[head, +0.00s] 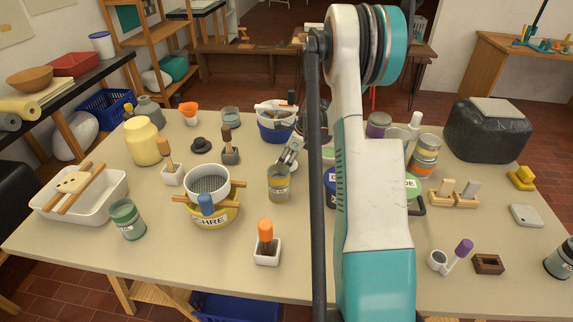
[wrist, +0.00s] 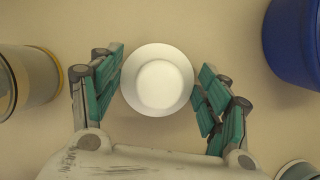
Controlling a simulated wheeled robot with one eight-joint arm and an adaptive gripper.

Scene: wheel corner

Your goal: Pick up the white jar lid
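The white jar lid (wrist: 160,84) is a round white disc with a raised middle, lying on the beige table in the wrist view. My gripper (wrist: 158,88) has its teal-padded fingers spread on the left and right of the lid. The fingers come very near its edges; I cannot tell whether they touch it. In the head view, my gripper (head: 291,152) points down at the middle of the table, just behind a jar with a yellow band (head: 279,184). The lid is not visible in the head view.
In the wrist view, a jar (wrist: 25,82) stands left of the gripper and a blue container (wrist: 296,42) at upper right. The head view shows a sieve on a yellow bucket (head: 210,215) at left. My arm hides part of the table.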

